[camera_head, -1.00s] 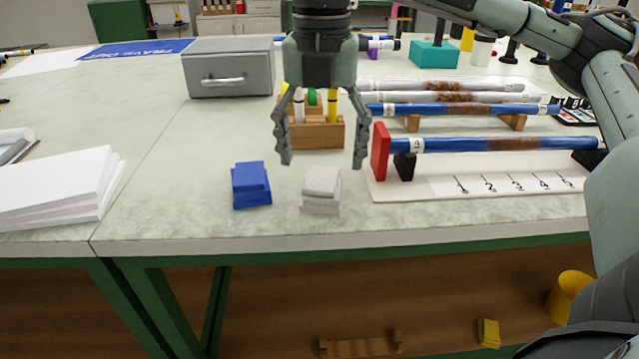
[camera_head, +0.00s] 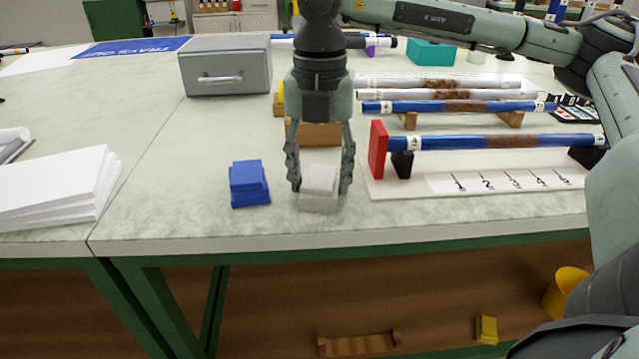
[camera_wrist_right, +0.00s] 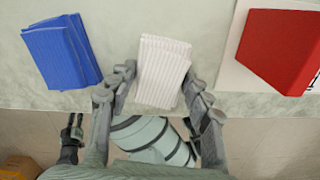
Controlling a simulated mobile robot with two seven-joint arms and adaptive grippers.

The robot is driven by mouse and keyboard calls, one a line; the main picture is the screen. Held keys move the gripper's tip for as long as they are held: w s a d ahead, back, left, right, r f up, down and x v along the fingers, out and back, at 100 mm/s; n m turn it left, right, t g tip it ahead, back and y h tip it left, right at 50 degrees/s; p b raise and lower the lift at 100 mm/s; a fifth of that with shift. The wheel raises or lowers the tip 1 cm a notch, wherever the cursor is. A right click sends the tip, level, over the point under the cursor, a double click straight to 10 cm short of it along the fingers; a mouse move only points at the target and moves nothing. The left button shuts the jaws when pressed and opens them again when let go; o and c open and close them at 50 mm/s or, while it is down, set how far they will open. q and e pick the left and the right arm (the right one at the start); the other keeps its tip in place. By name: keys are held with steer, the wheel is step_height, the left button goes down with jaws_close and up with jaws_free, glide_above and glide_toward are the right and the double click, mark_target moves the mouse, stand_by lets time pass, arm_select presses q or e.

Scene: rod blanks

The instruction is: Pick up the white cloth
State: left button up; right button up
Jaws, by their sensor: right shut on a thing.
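The white cloth (camera_head: 319,188) is a small folded, ribbed stack on the table near its front edge. It also shows in the right wrist view (camera_wrist_right: 162,72). My right gripper (camera_head: 320,186) points down over it, with one finger on each side, shut on the cloth. The cloth still appears at table level. In the right wrist view, the fingertips flank the cloth's lower part. A dark two-pronged part, apparently my left gripper (camera_wrist_right: 72,130), shows small at the left there; its opening is unclear. The head view does not show my left gripper.
A folded blue cloth (camera_head: 248,184) lies just left of the white one. A red block (camera_head: 378,150) stands to the right, by a blue rod (camera_head: 470,143) over a white scale board (camera_head: 400,188). A wooden block (camera_head: 300,133) is behind the gripper.

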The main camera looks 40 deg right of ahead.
mark_target(319, 178)
steer(key=shift+r, duration=0.15)
steer(key=shift+c, duration=0.3)
steer(key=shift+r, duration=0.3)
steer(key=r, duration=0.3)
steer(key=shift+s+a+r, duration=0.2)
steer(key=shift+r, duration=0.15)
steer(key=s+a+r, duration=0.5)
steer(key=s+r, duration=0.1)
steer(key=s, duration=0.3)
steer(key=shift+s+a+r, duration=0.25)
steer(key=shift+s+a, duration=0.05)
